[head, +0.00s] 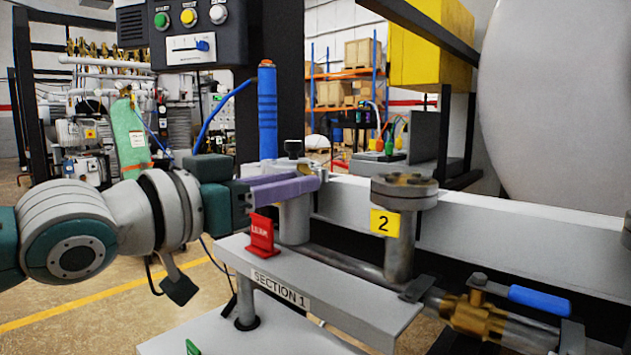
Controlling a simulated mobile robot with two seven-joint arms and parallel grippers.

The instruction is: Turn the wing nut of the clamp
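My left gripper (306,181) comes in from the left with purple fingers lying over the top of a short grey vertical pipe stub (295,218). I cannot tell whether the fingers are apart or closed on something. My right gripper is not in view.
A red tag (261,234) stands on the "SECTION 1" ledge (330,297) below the fingers. A blue cylinder (267,110) stands behind my gripper. To the right are a flanged pipe (400,240) labelled 2 and a blue-handled brass valve (475,315). A control box (200,35) hangs above.

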